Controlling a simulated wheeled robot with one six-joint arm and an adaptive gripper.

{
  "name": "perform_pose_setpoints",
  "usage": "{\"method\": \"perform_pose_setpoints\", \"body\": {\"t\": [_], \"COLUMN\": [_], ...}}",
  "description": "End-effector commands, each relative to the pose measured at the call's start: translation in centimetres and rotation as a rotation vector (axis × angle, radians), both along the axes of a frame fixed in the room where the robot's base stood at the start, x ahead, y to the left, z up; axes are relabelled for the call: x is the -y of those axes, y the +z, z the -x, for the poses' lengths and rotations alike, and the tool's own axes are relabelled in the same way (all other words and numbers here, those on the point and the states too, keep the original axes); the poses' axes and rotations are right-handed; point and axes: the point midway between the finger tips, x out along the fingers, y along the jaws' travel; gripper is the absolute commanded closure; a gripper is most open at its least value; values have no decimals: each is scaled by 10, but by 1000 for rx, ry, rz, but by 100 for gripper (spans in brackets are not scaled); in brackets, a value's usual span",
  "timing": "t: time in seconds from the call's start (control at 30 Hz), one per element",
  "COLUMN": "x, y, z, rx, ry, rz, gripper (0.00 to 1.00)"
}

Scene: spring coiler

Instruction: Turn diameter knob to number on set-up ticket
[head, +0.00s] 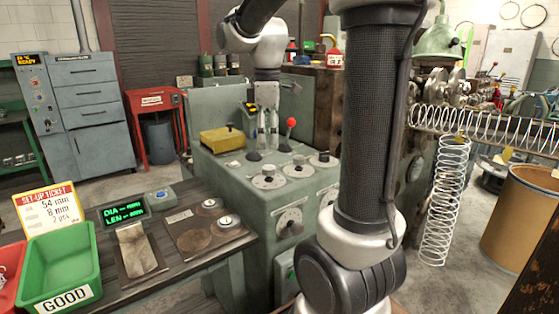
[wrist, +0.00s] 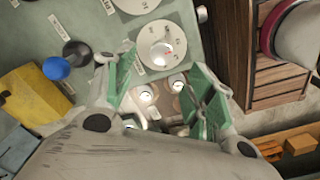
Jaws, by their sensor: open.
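The set-up ticket (head: 48,208) stands behind the green bin at the left and reads 54 mm, 8 mm, 2 pcs. The green machine's top (head: 236,176) carries several round knobs on white dials: a left one (head: 268,178), a middle one (head: 298,168) and a right one (head: 323,160). Their labels are too small to read, so I cannot tell which is the diameter knob. My gripper (head: 267,143) points down over the machine, behind these knobs. In the wrist view my gripper (wrist: 168,92) is open and empty, with one white dial (wrist: 161,46) just beyond the fingers.
A red-balled lever (head: 291,122) rises near my gripper, and a yellow box (head: 222,139) sits left of it. More dials (head: 288,222) are on the machine's front. My arm hides part of the machine's right side.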

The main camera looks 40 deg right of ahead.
Motion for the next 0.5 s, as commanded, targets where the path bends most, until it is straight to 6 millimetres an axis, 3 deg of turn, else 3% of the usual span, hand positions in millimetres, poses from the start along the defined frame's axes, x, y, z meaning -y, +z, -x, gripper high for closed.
{"method": "perform_pose_setpoints", "body": {"t": [0.23, 0.5], "x": [0, 0], "y": [-12, -57], "z": [2, 2], "rx": [-8, -9], "ry": [78, 75], "rz": [0, -1], "gripper": [45, 45]}}
